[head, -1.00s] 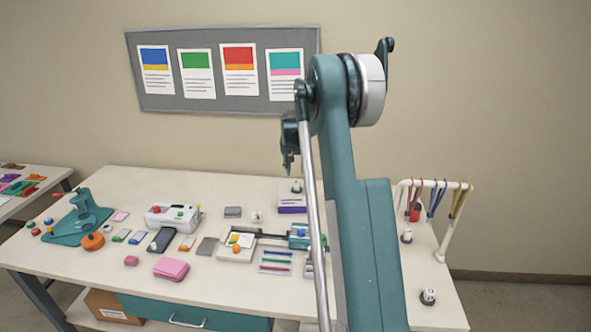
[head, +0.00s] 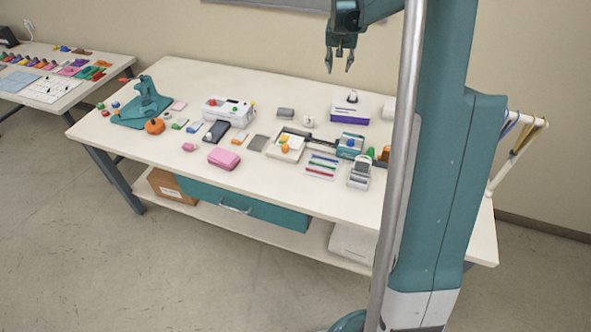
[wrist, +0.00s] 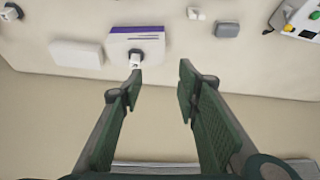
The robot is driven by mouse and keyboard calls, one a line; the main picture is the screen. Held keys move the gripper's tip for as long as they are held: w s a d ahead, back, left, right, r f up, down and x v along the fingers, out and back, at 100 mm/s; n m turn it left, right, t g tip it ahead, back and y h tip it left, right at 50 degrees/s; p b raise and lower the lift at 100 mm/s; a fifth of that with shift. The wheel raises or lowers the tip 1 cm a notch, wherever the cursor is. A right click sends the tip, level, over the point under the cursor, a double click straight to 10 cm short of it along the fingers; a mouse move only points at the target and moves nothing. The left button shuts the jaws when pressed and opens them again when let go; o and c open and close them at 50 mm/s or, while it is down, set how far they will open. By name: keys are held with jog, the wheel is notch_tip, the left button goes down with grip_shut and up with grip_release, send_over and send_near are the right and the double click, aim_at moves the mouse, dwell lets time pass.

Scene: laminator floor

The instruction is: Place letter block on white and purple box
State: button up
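The white and purple box (head: 361,107) stands at the back of the table, and it also shows in the wrist view (wrist: 120,41). A small white block with dark parts (head: 353,96) rests on top of it, and shows near the box's edge in the wrist view (wrist: 135,60). Another small white block (head: 309,121) stands on the table left of the box, also in the wrist view (wrist: 194,13). Letters are too small to read. My gripper (head: 339,68) is open and empty, above the table's back edge; its fingers (wrist: 160,71) also show in the wrist view.
A grey block (head: 285,113) and a white machine with coloured buttons (head: 228,111) stand left of the box. A white block-shaped item (wrist: 76,54) lies beside the box. A teal-ended trimmer (head: 350,146) lies in front. A rack with hanging straps (head: 519,132) stands right.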

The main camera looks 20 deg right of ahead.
jog(key=s+a+r+n+t, duration=0.1)
jog(key=s+a+r, duration=0.3)
jog(key=s+a, duration=0.35)
jog(key=s+a+r+n+y, duration=0.1)
jog(key=s+a+r, duration=0.2)
jog(key=s+a, duration=0.45)
jog(key=s+a+r+n+t, duration=0.15)
jog(key=s+a+r, duration=0.35)
jog(key=a, duration=0.5)
jog(key=s+a+f+n, duration=0.1)
jog(key=s+a+f, duration=0.1)
jog(key=s+a, duration=0.3)
jog(key=s+a+f+n+y, duration=0.1)
jog(key=s+a+f, duration=0.2)
jog(key=s, duration=0.9)
jog(key=s+a+f+n+y, duration=0.1)
jog(key=s+a+f+n, duration=0.1)
jog(key=s+a, duration=0.5)
jog(key=shift+s+a+f+t, duration=0.35)
jog(key=shift+s+f, duration=0.35)
jog(key=shift+s, duration=0.25)
jog(key=shift+f, duration=0.15)
